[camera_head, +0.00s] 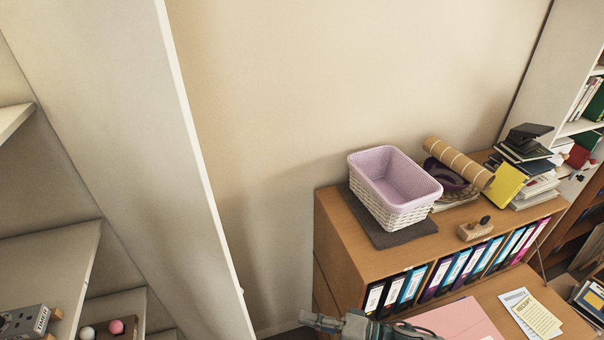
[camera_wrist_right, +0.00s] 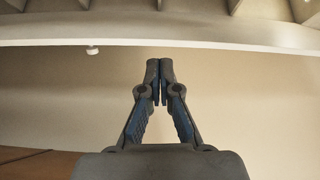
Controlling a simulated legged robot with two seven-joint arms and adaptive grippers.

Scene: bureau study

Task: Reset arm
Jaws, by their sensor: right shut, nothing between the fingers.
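My right gripper (camera_head: 318,321) shows at the bottom of the head view, in front of the wooden cabinet with binders. In the right wrist view the right gripper (camera_wrist_right: 160,68) has its two fingertips together with nothing between them. A plain beige wall and a pale shelf edge (camera_wrist_right: 200,31) lie beyond the fingers there. The rest of the right arm is mostly cut off by the bottom edge of the head view. My left gripper is in neither view.
The wooden cabinet (camera_head: 335,235) bears a white basket with lilac lining (camera_head: 385,210), a stamp (camera_head: 474,230), a rolled mat (camera_head: 458,163) and stacked books (camera_head: 525,165). Several binders (camera_head: 450,272) fill its front. A pink folder (camera_head: 462,322) lies below. A tall pale panel (camera_head: 135,150) stands left.

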